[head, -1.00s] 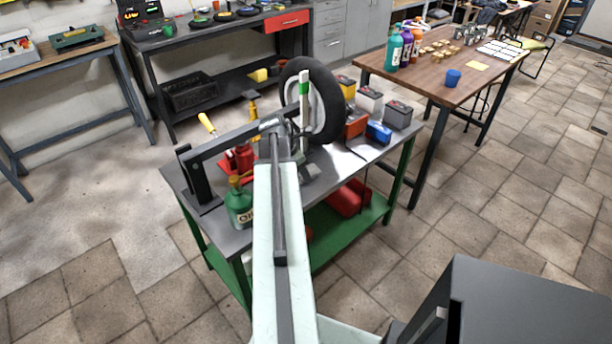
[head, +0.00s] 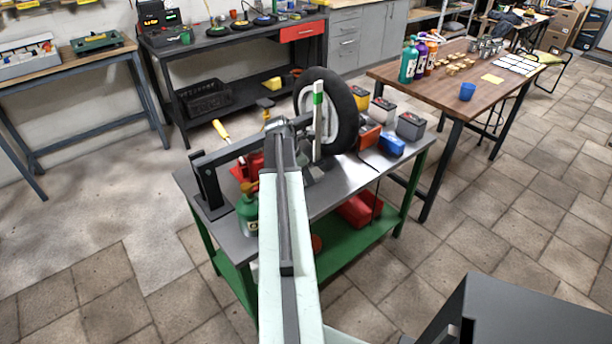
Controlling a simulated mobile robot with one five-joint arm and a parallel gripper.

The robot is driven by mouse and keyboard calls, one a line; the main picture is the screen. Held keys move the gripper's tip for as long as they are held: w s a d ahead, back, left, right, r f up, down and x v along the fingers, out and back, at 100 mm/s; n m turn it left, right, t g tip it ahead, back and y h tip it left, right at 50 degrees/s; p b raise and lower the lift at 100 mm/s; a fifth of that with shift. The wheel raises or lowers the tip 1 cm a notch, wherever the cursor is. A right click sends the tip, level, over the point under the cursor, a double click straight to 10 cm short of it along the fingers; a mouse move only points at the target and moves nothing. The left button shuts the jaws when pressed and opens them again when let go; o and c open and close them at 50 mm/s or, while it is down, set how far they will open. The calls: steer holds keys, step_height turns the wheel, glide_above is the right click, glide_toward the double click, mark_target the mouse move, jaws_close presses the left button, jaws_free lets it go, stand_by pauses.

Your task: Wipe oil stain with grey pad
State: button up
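My arm reaches from the bottom of the head view over the grey-topped workbench (head: 340,192). My gripper (head: 284,124) is at the arm's far end, in front of the wheel; it is small and mixed with other dark parts, so I cannot tell if it is open or shut. I cannot make out the grey pad or the oil stain; the arm and the objects on the bench hide part of its top.
The bench holds a black tyre (head: 343,110), a green oil can (head: 247,209), a blue box (head: 391,145) and batteries (head: 410,126). A wooden table (head: 440,91) with bottles stands at the right. Tiled floor is free at the left front.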

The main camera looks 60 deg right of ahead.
steer(key=shift+r+p, duration=2.85)
steer(key=shift+r, duration=0.1)
step_height(320, 180, up, 3)
steer(key=p, duration=0.3)
